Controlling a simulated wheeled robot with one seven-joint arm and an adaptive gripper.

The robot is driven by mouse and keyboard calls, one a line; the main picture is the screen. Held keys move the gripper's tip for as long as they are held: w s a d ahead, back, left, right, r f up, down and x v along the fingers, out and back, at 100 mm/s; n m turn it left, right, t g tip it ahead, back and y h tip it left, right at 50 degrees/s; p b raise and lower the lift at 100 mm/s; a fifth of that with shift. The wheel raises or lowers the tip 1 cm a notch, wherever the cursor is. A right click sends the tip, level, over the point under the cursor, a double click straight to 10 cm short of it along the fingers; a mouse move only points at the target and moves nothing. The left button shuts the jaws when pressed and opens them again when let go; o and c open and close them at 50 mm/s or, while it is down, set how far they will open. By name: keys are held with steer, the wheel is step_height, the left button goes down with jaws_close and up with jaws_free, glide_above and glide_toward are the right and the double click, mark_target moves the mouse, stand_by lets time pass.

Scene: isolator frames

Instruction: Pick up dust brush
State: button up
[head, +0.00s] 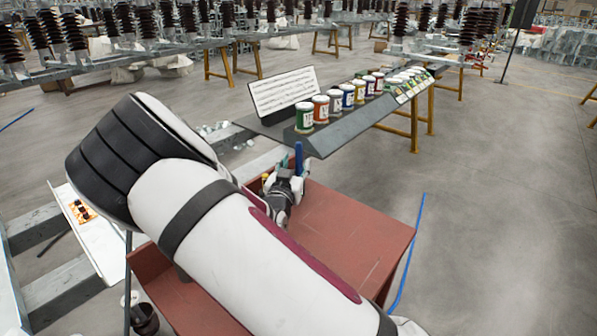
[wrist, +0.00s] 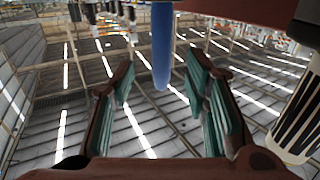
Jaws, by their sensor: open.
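A slim blue upright piece (head: 299,158), which looks like the dust brush's handle, stands at the far edge of the red-brown table. The rest of the brush cannot be made out. In the wrist view the blue piece (wrist: 162,45) hangs from the top edge, between the finger lines. My gripper (head: 290,176) is over the table's far side, close to the blue piece, partly hidden by my arm. In the wrist view my gripper (wrist: 161,78) has its green-padded fingers spread, with a gap on both sides of the blue piece. I see no contact.
The red-brown table (head: 345,235) has a clear top at the right. Beyond it, a dark sloped stand (head: 350,125) holds several paint jars (head: 321,108) and a white printed board (head: 283,91). A striped black-and-white object (wrist: 298,112) is close at the wrist view's right.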

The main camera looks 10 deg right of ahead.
mark_target(298, 156)
steer(key=shift+x, duration=2.85)
steer(key=shift+a+r, duration=0.1)
jaws_close()
